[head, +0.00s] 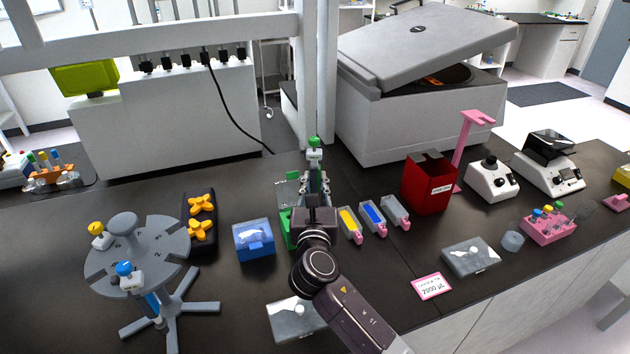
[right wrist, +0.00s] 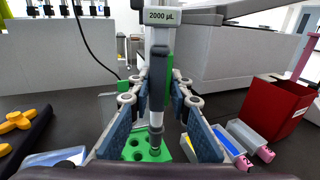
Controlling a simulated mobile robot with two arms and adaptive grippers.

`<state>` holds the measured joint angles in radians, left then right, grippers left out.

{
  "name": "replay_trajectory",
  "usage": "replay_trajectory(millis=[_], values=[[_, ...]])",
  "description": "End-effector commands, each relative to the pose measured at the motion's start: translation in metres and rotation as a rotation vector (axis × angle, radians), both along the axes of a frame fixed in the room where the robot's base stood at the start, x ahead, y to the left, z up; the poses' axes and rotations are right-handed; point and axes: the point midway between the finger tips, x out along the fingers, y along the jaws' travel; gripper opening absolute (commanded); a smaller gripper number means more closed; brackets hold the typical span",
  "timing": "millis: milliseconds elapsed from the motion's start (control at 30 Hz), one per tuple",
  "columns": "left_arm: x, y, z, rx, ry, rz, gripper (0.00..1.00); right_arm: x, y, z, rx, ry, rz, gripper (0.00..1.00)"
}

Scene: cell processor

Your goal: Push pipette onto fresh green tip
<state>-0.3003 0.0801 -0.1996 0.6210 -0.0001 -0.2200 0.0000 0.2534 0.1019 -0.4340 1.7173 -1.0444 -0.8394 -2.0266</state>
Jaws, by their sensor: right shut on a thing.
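My right gripper (head: 315,192) is shut on the pipette (head: 314,143), which has a green top and stands about upright. In the right wrist view the pipette (right wrist: 160,75) shows a "2000 µL" label and sits between the blue finger pads (right wrist: 157,105). The green tip rack (head: 286,228) is mostly hidden behind my gripper in the head view. In the right wrist view the rack (right wrist: 136,156) has dark round holes in its top, and the pipette's lower end overlaps its far part. I cannot tell whether the end touches a tip. My left gripper is not in view.
A grey round stand (head: 165,246) holds a yellow-topped and a blue-topped pipette at left. A blue box (head: 254,246) stands left of my gripper. Small trays (head: 372,218) and a red bin (head: 424,185) stand to the right. A clear box (head: 471,260) lies front right.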

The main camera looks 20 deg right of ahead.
Motion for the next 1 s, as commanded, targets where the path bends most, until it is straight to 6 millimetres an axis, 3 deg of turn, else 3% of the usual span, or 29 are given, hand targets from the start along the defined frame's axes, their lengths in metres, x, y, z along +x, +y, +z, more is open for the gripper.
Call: replay_trajectory(millis=[1000], values=[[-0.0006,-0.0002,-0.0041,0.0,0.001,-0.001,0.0,0.0,-0.0001,-0.0113,-0.001,-0.001,0.0,0.1]])
